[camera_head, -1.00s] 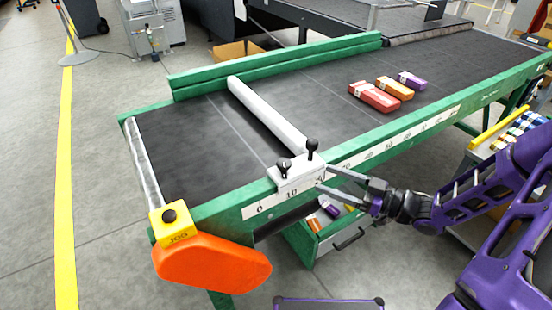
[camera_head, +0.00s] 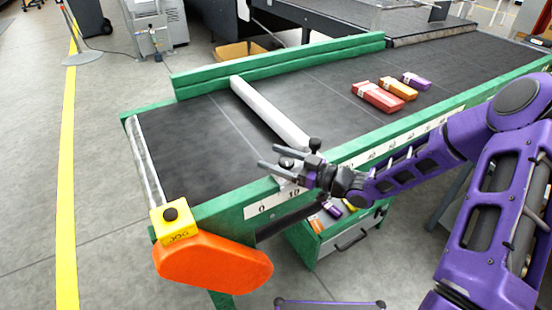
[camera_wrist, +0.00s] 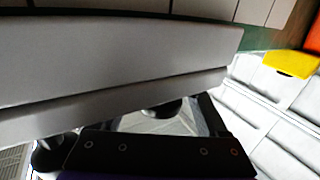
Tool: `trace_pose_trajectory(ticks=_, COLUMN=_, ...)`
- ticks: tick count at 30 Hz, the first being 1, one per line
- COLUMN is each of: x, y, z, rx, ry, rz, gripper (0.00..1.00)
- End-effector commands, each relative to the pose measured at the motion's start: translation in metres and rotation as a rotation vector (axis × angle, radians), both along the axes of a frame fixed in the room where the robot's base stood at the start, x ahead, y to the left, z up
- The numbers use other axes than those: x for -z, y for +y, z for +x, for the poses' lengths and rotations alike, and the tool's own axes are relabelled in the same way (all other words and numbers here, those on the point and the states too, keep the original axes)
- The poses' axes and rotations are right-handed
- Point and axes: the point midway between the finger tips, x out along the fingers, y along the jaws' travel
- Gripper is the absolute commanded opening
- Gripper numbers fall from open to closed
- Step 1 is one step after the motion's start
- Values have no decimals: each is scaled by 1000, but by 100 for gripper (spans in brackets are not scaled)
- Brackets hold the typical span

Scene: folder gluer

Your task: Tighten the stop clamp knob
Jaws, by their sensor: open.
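The stop clamp is a white block (camera_head: 291,190) on the green front rail, at the near end of the white stop bar (camera_head: 268,113). A low dark knob (camera_head: 287,163) is on the block, and a taller black knob (camera_head: 315,145) rises behind my gripper. My gripper (camera_head: 268,157) is open and points left over the clamp, its fingers appearing either side of the low knob; contact cannot be told. In the wrist view, a large pale block face (camera_wrist: 110,60) fills the upper left, and a dark round part (camera_wrist: 160,109) shows below its edge. My gripper partly hides the clamp.
The dark belt (camera_head: 190,140) is mostly clear; red (camera_head: 378,97), orange (camera_head: 398,88) and purple (camera_head: 416,80) cartons lie farther back. A yellow JOG box (camera_head: 173,222) and orange guard (camera_head: 213,266) are at the near left corner.

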Motion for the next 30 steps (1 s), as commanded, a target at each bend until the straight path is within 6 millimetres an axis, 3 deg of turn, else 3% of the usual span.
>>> trace_pose_trajectory(ticks=6, x=0, y=0, z=0, rx=0, ry=-1, rz=0, gripper=77)
trace_pose_trajectory(ticks=19, x=0, y=0, z=0, rx=0, ry=-1, rz=0, gripper=0)
trace_pose_trajectory(ticks=30, x=1, y=0, z=1, rx=49, ry=0, rz=-1, gripper=0)
